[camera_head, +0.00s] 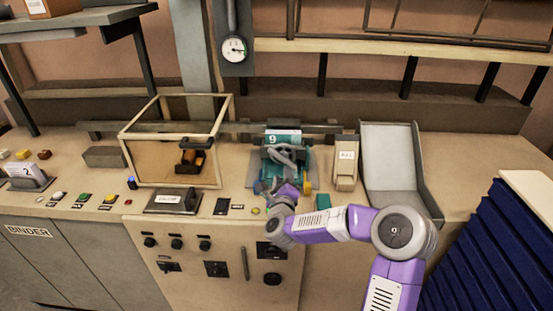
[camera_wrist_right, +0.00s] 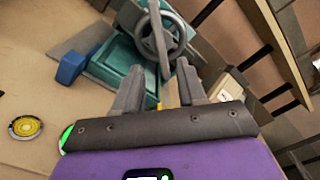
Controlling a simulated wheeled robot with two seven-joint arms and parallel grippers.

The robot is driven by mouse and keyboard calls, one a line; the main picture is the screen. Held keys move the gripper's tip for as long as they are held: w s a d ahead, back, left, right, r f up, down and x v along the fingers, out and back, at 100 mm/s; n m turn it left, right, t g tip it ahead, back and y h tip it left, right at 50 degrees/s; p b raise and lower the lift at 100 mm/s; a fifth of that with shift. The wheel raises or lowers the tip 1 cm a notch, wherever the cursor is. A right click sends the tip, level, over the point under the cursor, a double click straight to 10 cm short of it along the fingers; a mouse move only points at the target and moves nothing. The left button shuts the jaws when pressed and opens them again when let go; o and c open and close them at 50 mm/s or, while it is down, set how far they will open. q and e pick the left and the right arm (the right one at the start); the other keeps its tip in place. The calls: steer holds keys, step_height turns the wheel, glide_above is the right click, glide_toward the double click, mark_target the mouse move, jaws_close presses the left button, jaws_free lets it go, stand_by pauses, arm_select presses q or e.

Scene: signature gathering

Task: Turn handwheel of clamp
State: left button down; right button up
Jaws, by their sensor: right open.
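The clamp (camera_head: 269,165) is a teal device on a grey plate in the middle of the counter. In the right wrist view its teal body (camera_wrist_right: 115,68) shows at the upper left. Its grey spoked handwheel (camera_wrist_right: 166,35) faces me just beyond the fingertips; in the head view the handwheel (camera_head: 286,154) sits at the top of the clamp. My right gripper (camera_head: 283,187) reaches the clamp from the front. In the wrist view the right gripper (camera_wrist_right: 163,78) is open, its two fingers apart, with the wheel's lower rim near them. Contact cannot be told. My left gripper is not in view.
A framed clear box (camera_head: 140,163) stands left of the clamp. A beige block (camera_head: 345,172) and a grey chute (camera_head: 391,165) stand to its right. Buttons line the counter's front, including a yellow one (camera_wrist_right: 26,127). Dark blue stacked sheets (camera_head: 490,250) fill the right side.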

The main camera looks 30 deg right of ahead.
mark_target(284, 161)
steer(key=shift+x, duration=3.25)
steer(key=shift+d, duration=0.1)
jaws_close()
